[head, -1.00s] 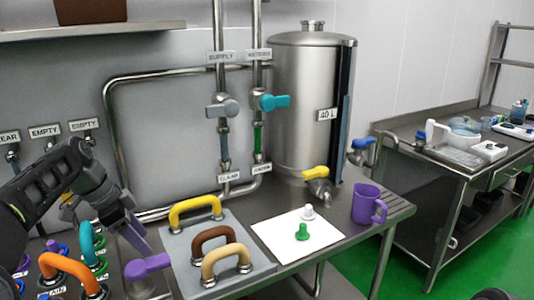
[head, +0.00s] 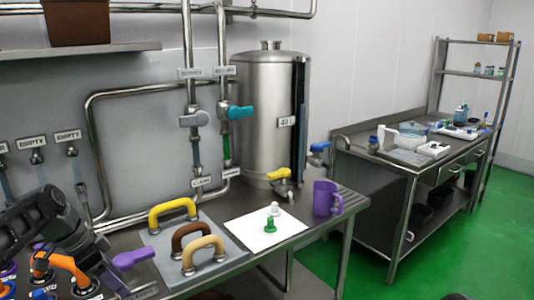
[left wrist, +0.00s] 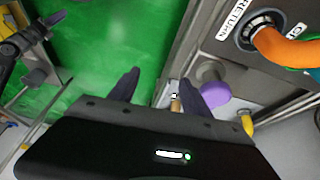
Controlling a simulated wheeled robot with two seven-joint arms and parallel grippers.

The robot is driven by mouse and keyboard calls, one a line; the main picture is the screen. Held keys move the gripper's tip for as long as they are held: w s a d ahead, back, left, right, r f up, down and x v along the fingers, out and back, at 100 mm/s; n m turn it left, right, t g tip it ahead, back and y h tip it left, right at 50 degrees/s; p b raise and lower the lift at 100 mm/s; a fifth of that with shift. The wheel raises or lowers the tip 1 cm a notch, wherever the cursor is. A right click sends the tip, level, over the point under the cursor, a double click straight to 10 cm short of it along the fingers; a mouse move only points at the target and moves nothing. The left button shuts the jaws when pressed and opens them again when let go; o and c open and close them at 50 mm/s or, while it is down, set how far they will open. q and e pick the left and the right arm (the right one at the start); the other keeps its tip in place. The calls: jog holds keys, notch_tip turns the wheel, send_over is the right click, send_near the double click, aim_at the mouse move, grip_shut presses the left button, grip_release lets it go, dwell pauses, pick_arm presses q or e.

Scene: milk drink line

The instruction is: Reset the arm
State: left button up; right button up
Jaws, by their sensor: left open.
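My left arm comes in from the left in the head view. Its gripper (head: 112,288) is low at the bottom edge, in front of the handle board and near the purple lever (head: 135,258). In the left wrist view its two dark fingers (left wrist: 160,90) stand apart with nothing held between them. The purple knob (left wrist: 216,98) of a lever shows beyond the right finger. The green floor lies beyond the left finger. My right gripper cannot be made out; a dark arm part shows at the left edge of the wrist view.
Orange hose loops (head: 65,265) stand close by the left arm. A grey board (head: 225,250) carries yellow, brown and tan handles. A white sheet (head: 245,234) with two small valve pieces, a purple mug (head: 325,198) and a steel tank (head: 262,120) are further right. Green floor is open at right.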

pick_arm(q)
jog(key=s+d+f+n, duration=0.2)
jog(key=d+f, duration=0.4)
jog(key=f, duration=0.4)
jog(key=s+d+f+n+g, duration=0.1)
jog(key=s+d+f+n, duration=0.1)
jog(key=d+f, duration=0.5)
jog(key=s+d+f+n, duration=0.2)
jog(key=d+f, duration=0.2)
jog(key=f, duration=0.8)
jog(key=s+d+f+n, duration=0.2)
jog(key=s+d+f, duration=0.1)
jog(key=s, duration=0.4)
jog(key=s+d+f+n, duration=0.2)
jog(key=s+d+f, duration=0.2)
jog(key=s, duration=0.4)
jog(key=s+d+f+n, duration=0.1)
jog(key=s+d+f, duration=0.3)
jog(key=s, duration=0.3)
jog(key=shift+s+d+f+n+g+h, duration=0.2)
jog(key=shift+f+n+g+h, duration=0.1)
jog(key=shift+n+g, duration=0.1)
